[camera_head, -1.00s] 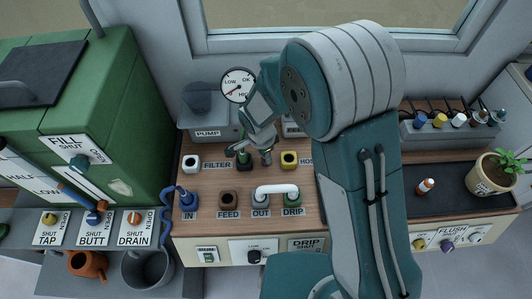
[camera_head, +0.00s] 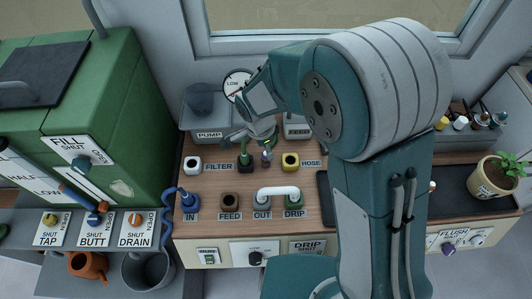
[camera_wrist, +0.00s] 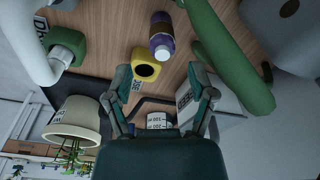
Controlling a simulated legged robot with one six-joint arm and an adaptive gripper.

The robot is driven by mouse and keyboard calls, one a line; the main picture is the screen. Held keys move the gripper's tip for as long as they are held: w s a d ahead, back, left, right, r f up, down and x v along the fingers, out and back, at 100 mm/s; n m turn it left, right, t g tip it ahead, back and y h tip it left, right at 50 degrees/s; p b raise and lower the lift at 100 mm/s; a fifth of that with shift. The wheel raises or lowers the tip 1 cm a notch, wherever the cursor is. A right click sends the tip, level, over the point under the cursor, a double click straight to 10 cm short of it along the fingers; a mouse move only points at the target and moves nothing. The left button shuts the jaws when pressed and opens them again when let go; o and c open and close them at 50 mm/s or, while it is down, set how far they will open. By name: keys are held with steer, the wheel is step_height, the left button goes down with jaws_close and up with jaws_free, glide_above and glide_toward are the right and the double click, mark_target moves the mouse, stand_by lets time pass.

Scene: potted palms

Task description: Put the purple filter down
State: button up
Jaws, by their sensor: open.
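The purple filter (camera_head: 266,157) stands on the wooden bench top between the green-based fitting (camera_head: 245,159) and the yellow socket (camera_head: 290,161). In the wrist view the filter (camera_wrist: 162,38) shows a purple body, a dark band and a pale end, beside the yellow socket (camera_wrist: 146,68). My gripper (camera_head: 252,134) is above and behind the filter in the head view. In the wrist view my gripper (camera_wrist: 160,72) has its two fingers wide apart with nothing between them. The filter is clear of the fingers.
The white socket (camera_head: 192,164) is at left, with the FEED fitting (camera_head: 229,201) and the white pipe (camera_head: 277,191) in front. The pump (camera_head: 207,120) and gauge (camera_head: 237,84) stand behind. My arm covers much of the bench's right side. A potted plant (camera_head: 490,178) stands at far right.

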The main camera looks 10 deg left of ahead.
mark_target(263, 156)
step_height(263, 156, up, 7)
steer(key=shift+s+a+f, duration=0.2)
steer(key=shift+s+a, duration=0.05)
steer(key=shift+s, duration=0.05)
steer(key=s+d+r+n+t+y, duration=0.15)
steer(key=d+r+n, duration=0.25)
steer(key=d+r, duration=0.9)
steer(key=s+d+r+n+t, duration=0.3)
steer(key=s+d+n, duration=0.3)
steer(key=s+d, duration=0.6)
steer(key=shift+r+n, duration=0.4)
steer(key=shift+r, duration=0.25)
steer(key=shift+d+h, duration=0.15)
steer(key=shift+h, duration=0.1)
